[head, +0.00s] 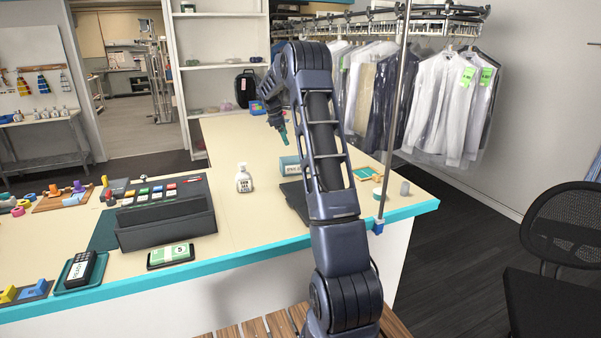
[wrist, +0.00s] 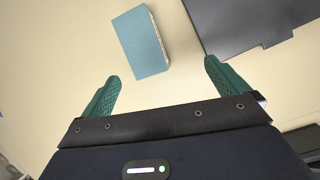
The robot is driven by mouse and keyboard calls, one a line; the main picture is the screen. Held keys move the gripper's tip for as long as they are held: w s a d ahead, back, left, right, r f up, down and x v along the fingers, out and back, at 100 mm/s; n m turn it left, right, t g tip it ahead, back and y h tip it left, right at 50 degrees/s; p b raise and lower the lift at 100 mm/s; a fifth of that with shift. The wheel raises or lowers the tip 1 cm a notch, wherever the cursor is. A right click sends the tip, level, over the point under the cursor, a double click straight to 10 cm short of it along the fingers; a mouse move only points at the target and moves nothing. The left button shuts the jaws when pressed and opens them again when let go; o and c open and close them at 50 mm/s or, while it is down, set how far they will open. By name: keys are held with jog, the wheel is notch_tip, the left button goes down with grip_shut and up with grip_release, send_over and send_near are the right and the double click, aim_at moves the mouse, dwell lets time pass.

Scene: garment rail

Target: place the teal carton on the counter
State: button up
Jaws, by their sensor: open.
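The teal carton (head: 289,165) rests on the cream counter (head: 222,220), partly hidden behind my arm in the head view. In the wrist view the carton (wrist: 140,45) shows its teal face and a pale side with print, and it lies beyond my fingertips. My gripper (head: 283,132) is above the counter, up and behind the carton in the head view. In the wrist view my gripper (wrist: 162,72) has its two green fingers wide apart with nothing between them.
A dark flat device (wrist: 250,22) lies beside the carton. A white bottle (head: 243,178) stands to its left on the counter. A black register (head: 165,215) is further left. A metal pole (head: 393,120) rises at the counter's right edge, near hanging garments (head: 440,105).

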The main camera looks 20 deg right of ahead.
jog(key=s+a+r+m+t+y, duration=0.1)
jog(key=s+a+r+m, duration=0.15)
jog(key=s+r, duration=0.45)
jog(key=s+a+r+m, duration=0.2)
jog(key=s+a+r, duration=0.15)
jog(key=s, duration=0.75)
jog(key=s+a+r+m+t+y, duration=0.1)
jog(key=s+a+r+m, duration=0.25)
jog(key=s, duration=0.65)
jog(key=s+a+m+t, duration=0.1)
jog(key=s+a+m, duration=0.2)
jog(key=s, duration=1.2)
jog(key=shift+s+f+y, duration=0.2)
jog(key=shift+s+y, duration=0.1)
jog(key=shift+y, duration=0.1)
jog(key=s+f+m, duration=0.1)
jog(key=s+f, duration=0.1)
jog(key=s, duration=0.2)
jog(key=s+a+f+m+t, duration=0.1)
jog(key=s+f, duration=0.1)
jog(key=s, duration=0.2)
jog(key=s+a+f+m+y, duration=0.1)
jog(key=s+f, duration=0.1)
jog(key=s, duration=0.2)
jog(key=shift+s+a+m+t, duration=0.1)
jog(key=shift+s+m+t, duration=0.2)
jog(key=shift+s, duration=0.05)
